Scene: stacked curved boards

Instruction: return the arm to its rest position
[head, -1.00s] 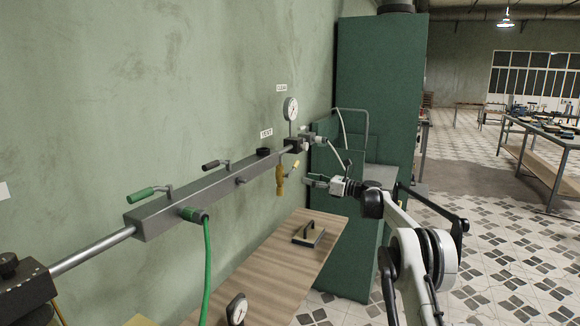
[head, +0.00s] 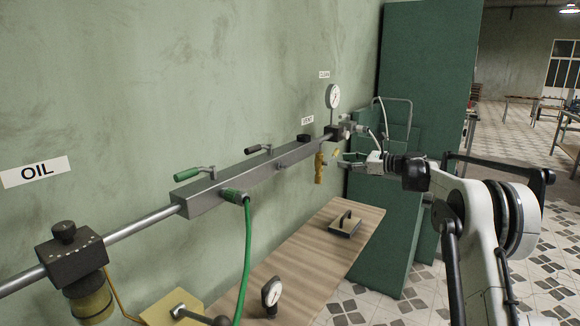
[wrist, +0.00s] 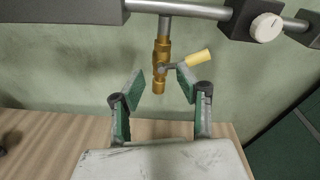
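My gripper (head: 346,159) is at the end of my arm, just right of the brass valve (head: 320,168) in the head view. In the wrist view my gripper (wrist: 160,88) has its two green-padded fingers spread, with nothing held between them. The brass valve (wrist: 162,52) hangs beyond the fingers, and its yellow handle (wrist: 198,58) points right, above the right finger. No contact between fingers and valve is visible. My arm stretches in from the lower right of the head view.
A grey manifold bar (head: 250,176) with a green hose (head: 247,255) runs along the wall. A pressure gauge (head: 333,97) stands above its far end. Below is a wooden bench (head: 300,245) with a handled block (head: 345,226). A green cabinet (head: 428,85) stands behind. Open tiled floor is at right.

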